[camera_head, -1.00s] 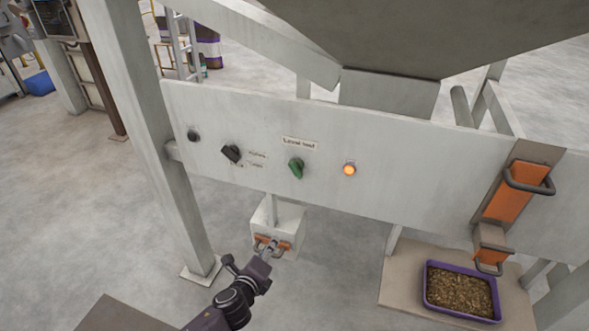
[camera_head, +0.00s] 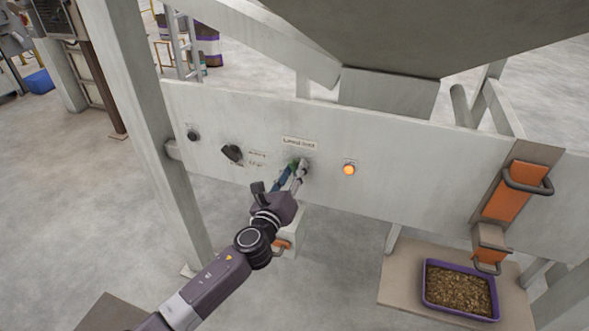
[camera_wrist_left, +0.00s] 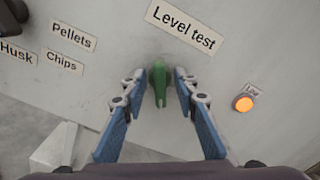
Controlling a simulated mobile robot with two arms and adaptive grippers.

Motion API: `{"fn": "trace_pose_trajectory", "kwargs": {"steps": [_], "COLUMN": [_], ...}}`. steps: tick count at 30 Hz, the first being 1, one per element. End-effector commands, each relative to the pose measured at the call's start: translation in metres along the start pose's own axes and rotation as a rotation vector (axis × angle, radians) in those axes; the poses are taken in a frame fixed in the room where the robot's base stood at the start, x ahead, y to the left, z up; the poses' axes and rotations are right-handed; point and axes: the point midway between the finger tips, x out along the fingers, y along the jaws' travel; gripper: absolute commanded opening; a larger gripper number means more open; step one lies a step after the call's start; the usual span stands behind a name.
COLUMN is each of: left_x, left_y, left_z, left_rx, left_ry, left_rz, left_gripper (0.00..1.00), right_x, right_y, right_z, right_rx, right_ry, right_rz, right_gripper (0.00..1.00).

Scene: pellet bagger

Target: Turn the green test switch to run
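The green test switch (camera_wrist_left: 159,84) is a small knob on the pale panel, below the "Level test" label (camera_wrist_left: 184,25). In the left wrist view it stands about upright between the two fingertips of my left gripper (camera_wrist_left: 159,90). The fingers are apart, with a gap on each side of the knob. In the head view my left gripper (camera_head: 293,172) is at the panel and covers most of the green switch (camera_head: 293,164). My right gripper is not in view.
An orange lit lamp (camera_head: 349,169) is right of the switch. A black selector knob (camera_head: 232,153) and a small black button (camera_head: 193,136) are to the left. Orange handled parts (camera_head: 512,190) and a purple tray of pellets (camera_head: 461,313) are at the right.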

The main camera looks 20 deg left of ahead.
Motion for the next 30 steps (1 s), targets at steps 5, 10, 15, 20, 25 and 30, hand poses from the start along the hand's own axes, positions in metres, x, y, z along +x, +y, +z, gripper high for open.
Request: {"fn": "trace_pose_trajectory", "kwargs": {"steps": [5,10,15,20,25,30], "left_x": [0.0046,0.0044,0.0042,0.0042,0.0041,0.0041], "left_y": [-0.0002,0.0,0.0,0.0001,0.0003,0.0009], "left_z": [-0.0002,-0.0002,-0.0003,-0.0003,-0.0007,-0.0012], "left_rx": [-0.001,-0.001,-0.001,-0.002,-0.02,-0.085], "left_ry": [0.0,0.0,0.001,0.001,0.001,0.0], "left_rz": [0.0,0.0,0.0,0.0,0.001,0.001], "left_gripper": [0.28,0.28,0.09,0.0,0.0,0.0], "right_x": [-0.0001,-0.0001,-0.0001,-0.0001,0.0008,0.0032], "right_y": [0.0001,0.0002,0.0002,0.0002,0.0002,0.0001], "right_z": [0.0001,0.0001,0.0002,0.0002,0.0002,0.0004], "right_rx": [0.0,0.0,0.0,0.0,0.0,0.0], "right_ry": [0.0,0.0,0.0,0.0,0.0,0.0], "right_rz": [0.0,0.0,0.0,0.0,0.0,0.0], "right_gripper": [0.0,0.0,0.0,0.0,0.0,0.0]}}
